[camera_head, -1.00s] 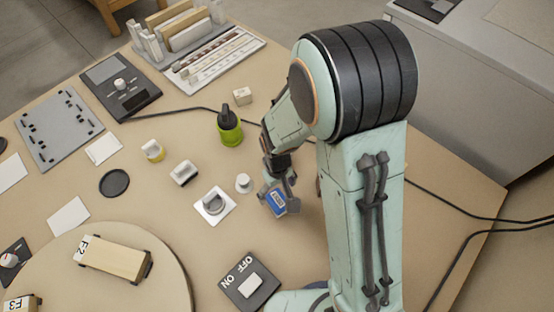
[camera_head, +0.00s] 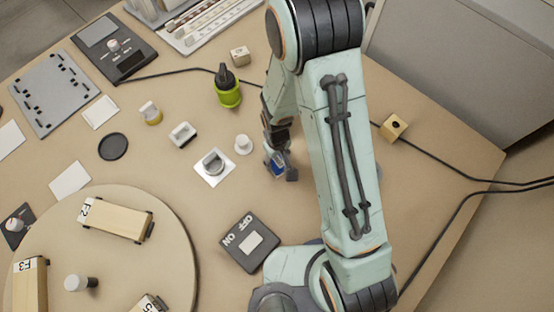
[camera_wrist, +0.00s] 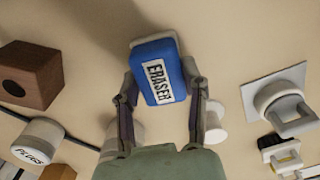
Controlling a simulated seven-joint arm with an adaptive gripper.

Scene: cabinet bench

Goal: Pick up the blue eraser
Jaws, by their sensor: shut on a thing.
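The blue eraser (camera_wrist: 163,72) has a white label reading "ERASER" and a pale layer along its far edge. In the wrist view it sits between the two fingers of my gripper (camera_wrist: 163,92), which is shut on it. In the head view my gripper (camera_head: 280,168) is right of the white round knob, and the eraser (camera_head: 276,160) shows only in part as a blue patch between the fingers. A shadow lies on the bench beside the eraser in the wrist view. I cannot tell how high it is held.
A small white knob (camera_head: 243,145) and a dial on a white plate (camera_head: 213,166) stand left of my gripper. An ON/OFF switch (camera_head: 250,241) lies in front. A green-based bottle (camera_head: 228,92) stands behind. A wooden block (camera_head: 393,127) is at the right.

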